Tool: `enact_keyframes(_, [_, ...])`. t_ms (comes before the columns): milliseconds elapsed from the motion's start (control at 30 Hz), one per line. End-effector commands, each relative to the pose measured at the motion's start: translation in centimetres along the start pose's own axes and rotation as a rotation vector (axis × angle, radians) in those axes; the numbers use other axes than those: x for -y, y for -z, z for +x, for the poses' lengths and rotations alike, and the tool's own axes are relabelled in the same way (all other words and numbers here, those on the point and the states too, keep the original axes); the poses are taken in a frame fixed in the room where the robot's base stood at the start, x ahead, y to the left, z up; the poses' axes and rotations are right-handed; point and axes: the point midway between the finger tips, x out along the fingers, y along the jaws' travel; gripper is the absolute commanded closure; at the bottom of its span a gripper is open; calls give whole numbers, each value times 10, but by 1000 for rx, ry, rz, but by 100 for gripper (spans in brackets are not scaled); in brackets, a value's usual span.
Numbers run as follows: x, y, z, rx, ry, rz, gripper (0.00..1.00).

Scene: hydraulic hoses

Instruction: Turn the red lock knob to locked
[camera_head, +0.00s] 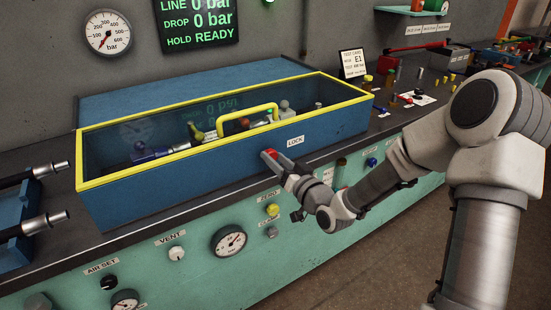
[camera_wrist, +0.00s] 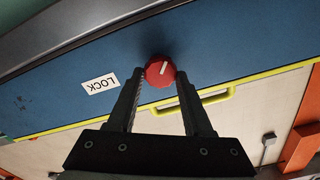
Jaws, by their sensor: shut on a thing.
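The red lock knob (camera_wrist: 160,71) sits on the blue front wall of the box, beside the white LOCK label (camera_wrist: 101,84). A white line on the knob shows in the wrist view, close to upright in that picture and slightly tilted. My gripper (camera_wrist: 159,78) has its two dark fingers on either side of the knob and is shut on it.
The blue box (camera_head: 240,159) has a clear lid with a yellow frame and handle (camera_head: 248,117), lid down. Hose ends (camera_head: 50,220) stick out at the left. Small parts lie on the bench at the right. The wall display (camera_head: 197,20) reads 0 bar and HOLD READY.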

Motion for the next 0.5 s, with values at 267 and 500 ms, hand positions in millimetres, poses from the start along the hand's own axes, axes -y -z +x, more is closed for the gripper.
enact_keyframes(267, [-1, 0, -1, 2, -2, 266, 100])
enact_keyframes(500, [-2, 0, -1, 2, -3, 494, 100])
